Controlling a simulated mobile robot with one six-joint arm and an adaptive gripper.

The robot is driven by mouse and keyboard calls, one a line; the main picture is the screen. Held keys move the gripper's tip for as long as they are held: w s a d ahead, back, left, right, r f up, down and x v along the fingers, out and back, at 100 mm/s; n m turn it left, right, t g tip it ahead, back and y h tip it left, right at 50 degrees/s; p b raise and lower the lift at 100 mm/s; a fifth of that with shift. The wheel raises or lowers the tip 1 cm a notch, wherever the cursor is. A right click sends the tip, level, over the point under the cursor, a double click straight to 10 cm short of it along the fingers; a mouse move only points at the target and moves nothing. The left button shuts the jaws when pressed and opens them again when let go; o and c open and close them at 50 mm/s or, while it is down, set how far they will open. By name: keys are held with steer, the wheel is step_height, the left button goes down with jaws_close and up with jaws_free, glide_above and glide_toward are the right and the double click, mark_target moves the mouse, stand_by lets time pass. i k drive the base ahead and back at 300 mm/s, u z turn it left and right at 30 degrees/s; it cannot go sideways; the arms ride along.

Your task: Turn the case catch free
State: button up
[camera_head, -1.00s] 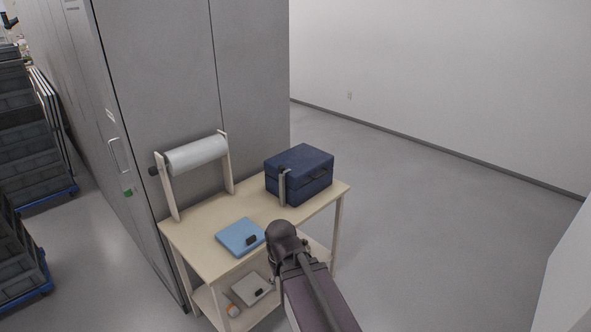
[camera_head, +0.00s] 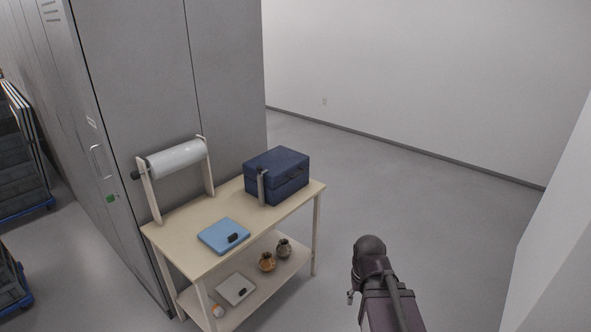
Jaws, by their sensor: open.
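The dark blue case (camera_head: 287,167) stands shut on the back right part of the wooden table's top. A grey upright bar (camera_head: 262,187), which looks like the catch, stands against its left front corner, with a dark piece at its top. A dark handle shows on the case's front face. My gripper (camera_head: 350,297) shows only as a small tip beside my dark arm, low and right of the table in the picture. The arm hides the rest of it. It is apart from the case and holds nothing that I can see.
The wooden table (camera_head: 172,232) also bears a light blue flat box (camera_head: 223,236) and a roll on a stand (camera_head: 176,158). Its lower shelf holds two small pots (camera_head: 267,262) and a pale flat box (camera_head: 236,289). A grey cabinet (camera_head: 150,80) stands behind. The floor at right is clear.

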mark_target(260, 169)
steer(key=z, duration=0.4)
steer(key=k, duration=0.8)
steer(key=z, duration=0.45)
steer(key=i, duration=1.75)
steer(key=u, duration=1.35)
steer(key=i, duration=0.95)
steer(key=u, duration=0.55)
